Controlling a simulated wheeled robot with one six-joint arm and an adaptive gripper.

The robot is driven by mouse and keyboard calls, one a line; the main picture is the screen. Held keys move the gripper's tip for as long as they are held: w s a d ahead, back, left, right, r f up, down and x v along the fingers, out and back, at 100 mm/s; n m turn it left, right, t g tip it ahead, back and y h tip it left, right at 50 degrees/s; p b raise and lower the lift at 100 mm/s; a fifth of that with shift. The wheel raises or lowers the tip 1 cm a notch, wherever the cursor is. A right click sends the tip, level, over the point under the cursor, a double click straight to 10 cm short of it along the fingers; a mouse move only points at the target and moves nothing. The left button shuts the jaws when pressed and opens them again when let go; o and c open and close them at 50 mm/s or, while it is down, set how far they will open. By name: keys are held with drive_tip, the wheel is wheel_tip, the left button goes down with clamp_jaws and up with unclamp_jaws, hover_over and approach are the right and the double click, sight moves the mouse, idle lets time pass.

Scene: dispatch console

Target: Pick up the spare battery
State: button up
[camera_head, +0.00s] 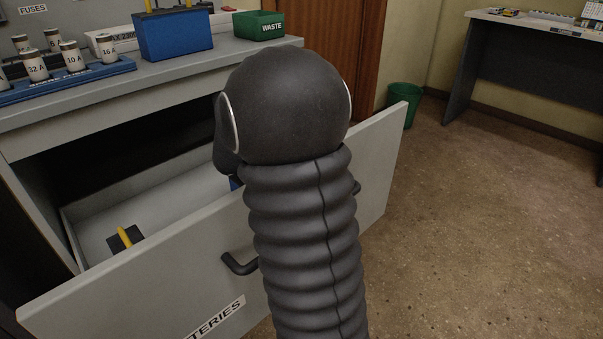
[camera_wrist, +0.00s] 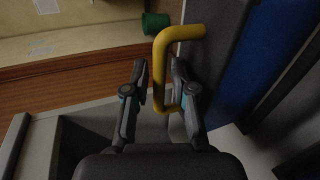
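In the wrist view, a blue battery (camera_wrist: 271,45) with a dark grey top (camera_wrist: 213,70) and a yellow handle (camera_wrist: 161,68) is on the right, appearing turned on its side in the picture. My gripper (camera_wrist: 158,72) is open, its fingers on either side of the handle's long bar, with gaps visible. In the head view my gripper is hidden behind my arm, over the open drawer (camera_head: 300,217). Only a sliver of blue (camera_head: 234,183) shows beside my arm there. I cannot tell how the battery rests.
A dark item with a yellow bar (camera_head: 125,237) is in the drawer's left part. On the counter stand another blue battery (camera_head: 175,37), a green waste bin (camera_head: 259,25) and a fuse rack (camera_head: 70,80). A green bucket (camera_head: 405,98) stands on the floor behind the drawer. Floor at right is clear.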

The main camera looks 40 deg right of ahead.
clamp_jaws()
drive_tip(key=shift+r, duration=0.2)
